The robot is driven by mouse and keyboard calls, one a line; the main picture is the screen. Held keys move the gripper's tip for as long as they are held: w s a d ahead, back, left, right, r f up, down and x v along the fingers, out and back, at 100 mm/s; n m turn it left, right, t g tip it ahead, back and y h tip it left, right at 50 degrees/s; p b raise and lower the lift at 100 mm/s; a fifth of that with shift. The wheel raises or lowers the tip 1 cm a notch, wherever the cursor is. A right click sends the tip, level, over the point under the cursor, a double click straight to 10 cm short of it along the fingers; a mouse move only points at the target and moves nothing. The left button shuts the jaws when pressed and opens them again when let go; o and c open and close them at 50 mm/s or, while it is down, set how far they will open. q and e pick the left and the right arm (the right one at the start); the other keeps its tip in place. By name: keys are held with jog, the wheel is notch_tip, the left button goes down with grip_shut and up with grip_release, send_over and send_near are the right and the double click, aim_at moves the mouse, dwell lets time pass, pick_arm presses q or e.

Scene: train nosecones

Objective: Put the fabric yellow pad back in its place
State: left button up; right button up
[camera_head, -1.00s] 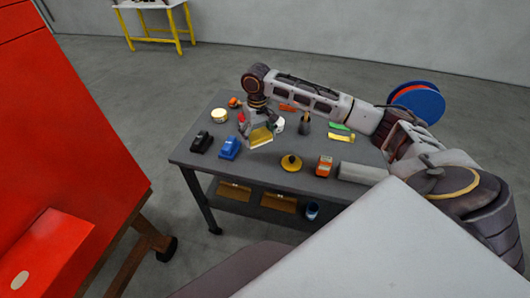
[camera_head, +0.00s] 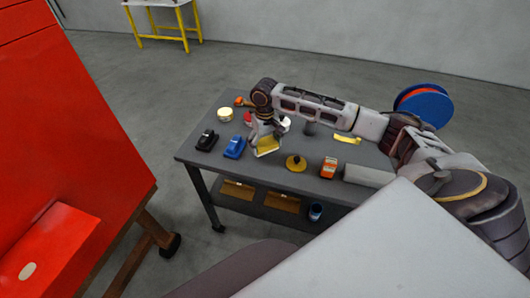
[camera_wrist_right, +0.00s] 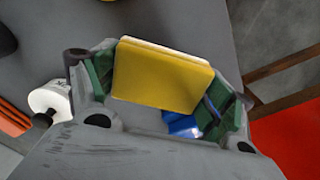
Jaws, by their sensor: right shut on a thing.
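The yellow pad (camera_head: 267,146) is held in my right gripper (camera_head: 266,139), above the dark grey table near its middle. In the right wrist view the pad (camera_wrist_right: 160,76) is a flat yellow block with a pale edge, pinched between the green-lined fingers of the gripper (camera_wrist_right: 165,90). I cannot tell for sure whether the pad touches the table. My left gripper is not in view.
On the table (camera_head: 215,168) a blue dispenser (camera_head: 234,148) and a black one (camera_head: 206,140) stand left of the pad. A yellow disc with a black knob (camera_head: 296,163) and an orange-red item (camera_head: 329,167) stand to the right. A red cabinet (camera_head: 60,110) fills the left.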

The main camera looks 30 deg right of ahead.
aim_at(265, 157)
jog(key=shift+f, duration=0.65)
jog(key=shift+f, duration=1.9)
jog(key=o, duration=1)
jog(key=shift+f, duration=0.1)
notch_tip(265, 157, up, 12)
jog(key=shift+r+b, duration=0.15)
jog(key=shift+b, duration=0.15)
